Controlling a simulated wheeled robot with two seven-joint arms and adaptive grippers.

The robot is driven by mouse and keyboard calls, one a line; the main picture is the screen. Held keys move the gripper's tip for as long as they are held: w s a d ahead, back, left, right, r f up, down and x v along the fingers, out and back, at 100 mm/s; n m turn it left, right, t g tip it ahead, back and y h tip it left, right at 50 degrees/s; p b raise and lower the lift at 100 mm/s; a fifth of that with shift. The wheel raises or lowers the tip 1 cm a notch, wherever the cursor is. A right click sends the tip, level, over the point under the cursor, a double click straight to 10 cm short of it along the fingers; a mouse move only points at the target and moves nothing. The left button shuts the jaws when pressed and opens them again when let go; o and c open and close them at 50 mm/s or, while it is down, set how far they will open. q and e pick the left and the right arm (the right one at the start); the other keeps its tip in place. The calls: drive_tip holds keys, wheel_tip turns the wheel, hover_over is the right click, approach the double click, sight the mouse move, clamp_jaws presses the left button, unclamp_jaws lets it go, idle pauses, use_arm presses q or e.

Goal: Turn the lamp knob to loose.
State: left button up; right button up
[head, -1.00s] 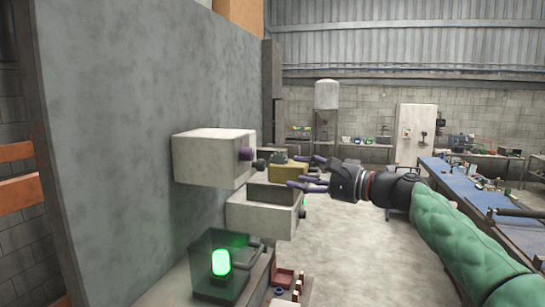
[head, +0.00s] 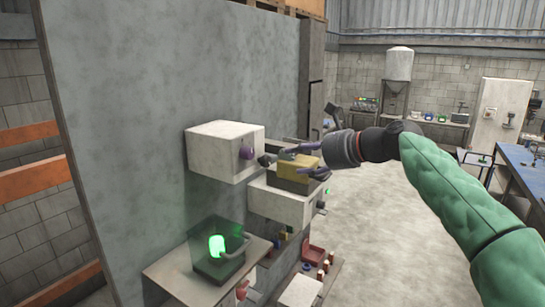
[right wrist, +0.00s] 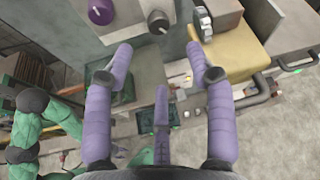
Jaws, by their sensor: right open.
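A green lamp (head: 217,246) glows inside a clear-walled case at the lower left. Above it, a white box (head: 222,150) on the wall carries a purple knob (head: 246,153) on its front; the purple knob also shows in the right wrist view (right wrist: 101,12). Beside it is a dark round knob (head: 264,160), also at the top of the right wrist view (right wrist: 158,21). I cannot tell which knob is the lamp's. My right gripper (head: 303,160) is open, its purple fingers spread and empty near the yellow block; in the right wrist view its fingertips (right wrist: 160,52) lie below the dark knob. My left gripper is not in view.
A yellow block (head: 298,168) sits on a lower white box (head: 281,203) close to my right fingers. A grey wall panel (head: 120,100) stands behind the boxes. Small red parts (head: 314,253) lie below. Open floor lies to the right, before a blue bench (head: 521,165).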

sight(269, 162)
drive_tip(key=p+x, duration=0.2)
drive_tip(key=x, duration=0.8)
drive_tip(key=shift+w+a+f, duration=0.2)
drive_tip(key=shift+a, duration=0.15)
drive_tip(key=c, duration=1.1)
